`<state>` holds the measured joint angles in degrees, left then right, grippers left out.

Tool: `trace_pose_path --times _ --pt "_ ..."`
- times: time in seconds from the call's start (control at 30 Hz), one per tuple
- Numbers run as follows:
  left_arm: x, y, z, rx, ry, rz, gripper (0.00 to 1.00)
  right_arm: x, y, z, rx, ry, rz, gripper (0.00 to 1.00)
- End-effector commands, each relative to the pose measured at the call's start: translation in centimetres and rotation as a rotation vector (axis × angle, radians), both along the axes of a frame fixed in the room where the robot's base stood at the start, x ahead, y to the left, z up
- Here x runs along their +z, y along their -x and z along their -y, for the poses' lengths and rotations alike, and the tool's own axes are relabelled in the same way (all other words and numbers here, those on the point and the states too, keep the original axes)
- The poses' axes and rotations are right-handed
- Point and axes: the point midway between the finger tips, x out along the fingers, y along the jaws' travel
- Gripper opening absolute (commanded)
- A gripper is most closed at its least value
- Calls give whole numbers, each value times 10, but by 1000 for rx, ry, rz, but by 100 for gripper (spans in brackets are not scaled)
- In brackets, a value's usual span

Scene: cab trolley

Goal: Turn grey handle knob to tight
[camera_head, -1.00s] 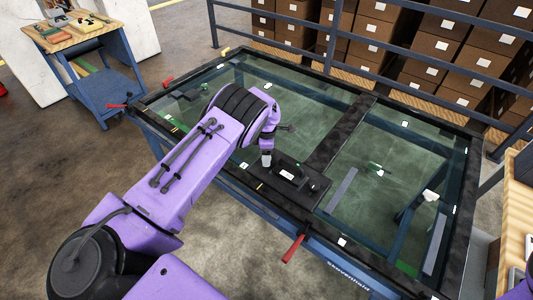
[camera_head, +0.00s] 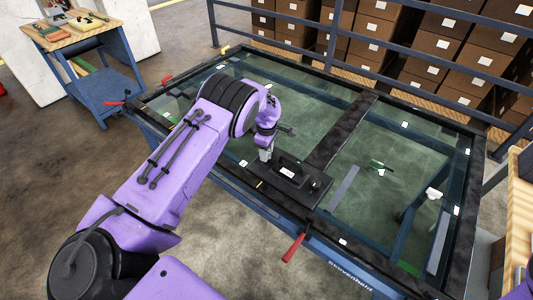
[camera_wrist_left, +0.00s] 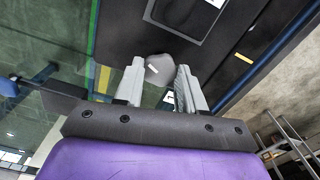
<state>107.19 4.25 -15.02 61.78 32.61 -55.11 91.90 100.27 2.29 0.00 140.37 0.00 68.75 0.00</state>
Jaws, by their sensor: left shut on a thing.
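The grey handle knob (camera_wrist_left: 160,68) is a small rounded grey piece with a white mark, at the edge of a black handle plate. The black handle plate (camera_head: 311,197) lies on the trolley's frame in the head view, with a raised grip and a white label. My left gripper (camera_head: 266,157) reaches down onto the left end of this plate. In the left wrist view its two pale fingers (camera_wrist_left: 158,82) stand on either side of the knob and are shut on it. In the head view the knob is hidden by my gripper. My right gripper is not in view.
The glass-topped cab trolley (camera_head: 345,120) has a blue frame with red levers (camera_head: 293,247) at its edges. A small blue tool table (camera_head: 95,55) stands at the back left. Railings (camera_head: 400,40) and stacked boxes (camera_head: 375,30) are behind. Floor is clear at the left.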

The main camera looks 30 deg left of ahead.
Motion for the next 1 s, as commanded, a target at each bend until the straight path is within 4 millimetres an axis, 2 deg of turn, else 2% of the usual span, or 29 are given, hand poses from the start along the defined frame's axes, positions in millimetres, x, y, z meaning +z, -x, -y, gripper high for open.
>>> trace_pose_path --times 0.3,1.0 --pt "-2 0 0 -300 1 0 9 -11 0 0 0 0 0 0" --pt "-1 1 0 -965 1 0 9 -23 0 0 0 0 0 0"
